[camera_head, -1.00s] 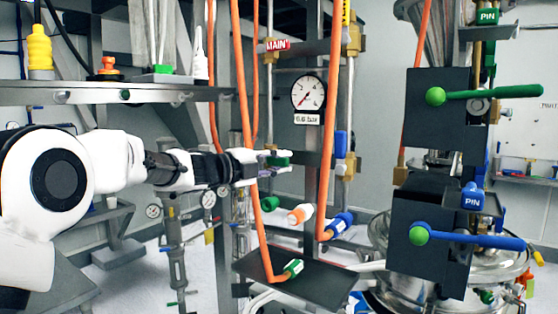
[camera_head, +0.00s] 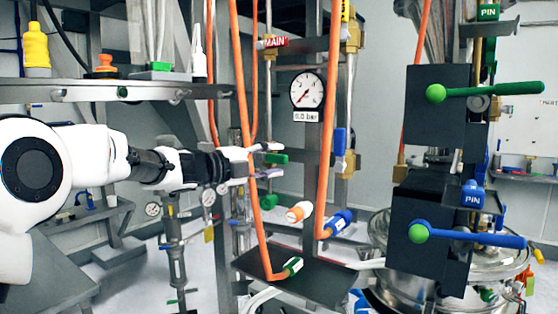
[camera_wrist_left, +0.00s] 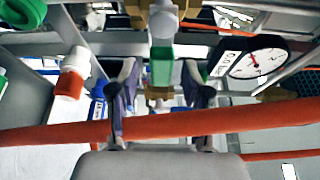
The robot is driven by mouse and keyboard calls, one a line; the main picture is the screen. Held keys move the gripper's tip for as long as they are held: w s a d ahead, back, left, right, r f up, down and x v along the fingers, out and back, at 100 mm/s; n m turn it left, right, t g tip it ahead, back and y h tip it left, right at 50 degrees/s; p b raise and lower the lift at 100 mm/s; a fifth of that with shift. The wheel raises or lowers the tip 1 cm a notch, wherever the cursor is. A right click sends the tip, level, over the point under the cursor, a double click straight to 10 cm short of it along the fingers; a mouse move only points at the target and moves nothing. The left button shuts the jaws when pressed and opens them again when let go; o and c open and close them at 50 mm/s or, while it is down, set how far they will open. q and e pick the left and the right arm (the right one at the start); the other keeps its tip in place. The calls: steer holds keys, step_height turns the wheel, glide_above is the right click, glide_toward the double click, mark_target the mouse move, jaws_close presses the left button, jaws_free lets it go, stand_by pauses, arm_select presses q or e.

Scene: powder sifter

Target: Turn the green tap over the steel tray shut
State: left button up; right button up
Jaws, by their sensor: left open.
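The green tap (camera_head: 276,158) is on the pipework left of the pressure gauge. My left gripper (camera_head: 272,159) reaches it from the left, with its fingers open above and below the tap in the head view. In the left wrist view the green handle (camera_wrist_left: 162,66) stands upright between the two spread fingertips (camera_wrist_left: 160,74), with a gap on each side. A dark flat tray (camera_head: 322,281) lies below, with a green-and-white hose end on it. My right gripper is not in view.
An orange hose (camera_head: 246,110) hangs close by the left gripper and crosses the left wrist view (camera_wrist_left: 240,118). The gauge (camera_head: 307,91) and a blue-handled valve (camera_head: 340,142) are to the right. Orange (camera_head: 299,212) and blue (camera_head: 340,222) hose ends sit lower down.

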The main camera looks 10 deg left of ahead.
arm_select(q)
steer(key=v, duration=1)
steer(key=shift+w, duration=0.1)
steer(key=shift+a, duration=0.1)
